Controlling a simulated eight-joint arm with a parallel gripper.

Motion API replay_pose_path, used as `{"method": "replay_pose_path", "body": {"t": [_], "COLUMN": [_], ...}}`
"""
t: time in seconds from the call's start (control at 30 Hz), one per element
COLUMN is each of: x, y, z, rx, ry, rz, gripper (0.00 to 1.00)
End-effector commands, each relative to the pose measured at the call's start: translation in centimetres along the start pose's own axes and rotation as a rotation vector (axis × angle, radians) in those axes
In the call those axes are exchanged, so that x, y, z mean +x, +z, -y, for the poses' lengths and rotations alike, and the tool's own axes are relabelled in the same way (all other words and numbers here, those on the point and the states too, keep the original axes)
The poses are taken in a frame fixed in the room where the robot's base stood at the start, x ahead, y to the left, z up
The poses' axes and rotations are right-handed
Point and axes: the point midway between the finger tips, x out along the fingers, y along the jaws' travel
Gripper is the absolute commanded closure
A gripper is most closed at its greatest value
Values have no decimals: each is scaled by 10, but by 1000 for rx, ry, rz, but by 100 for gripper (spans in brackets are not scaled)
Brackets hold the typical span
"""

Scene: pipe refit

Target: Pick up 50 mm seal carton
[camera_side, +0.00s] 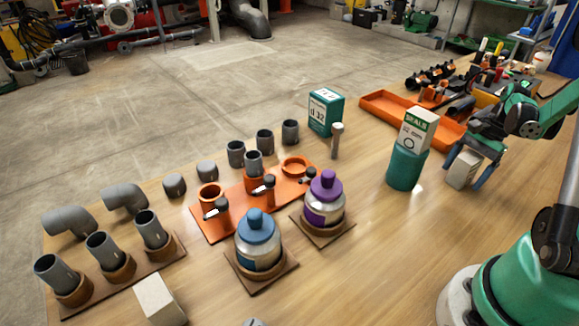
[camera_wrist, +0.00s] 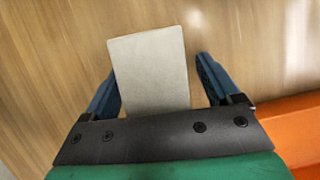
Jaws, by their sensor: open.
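My gripper (camera_side: 464,174) is open at the right of the table, pointing down, with its blue fingers on either side of a plain pale grey block (camera_side: 461,168). In the wrist view the same block (camera_wrist: 150,70) lies between the spread fingers, with a visible gap on its right; contact on its left is unclear. A white carton marked SEALS (camera_side: 417,131), with a green top band and a ring picture, stands on a green cylinder (camera_side: 405,168) just left of my gripper. I cannot read a 50 mm size on any carton.
An orange tray (camera_side: 385,103) lies behind the green cylinder; its edge shows in the wrist view (camera_wrist: 290,120). A green-and-white box (camera_side: 325,111) stands farther left. Blue (camera_side: 257,238) and purple-capped (camera_side: 324,198) bottles, grey pipe pieces and another pale block (camera_side: 158,298) occupy the left side.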

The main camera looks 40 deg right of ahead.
Motion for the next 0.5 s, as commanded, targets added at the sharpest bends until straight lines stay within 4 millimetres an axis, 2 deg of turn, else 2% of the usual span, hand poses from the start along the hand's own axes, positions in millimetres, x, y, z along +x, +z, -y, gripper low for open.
{"method": "replay_pose_path", "body": {"t": [0.2,0.27,0.5], "x": [1,0,0], "y": [0,0,0], "z": [0,0,0], "rx": [0,0,0], "ry": [0,0,0], "rz": [0,0,0], "gripper": [17,31,100]}}
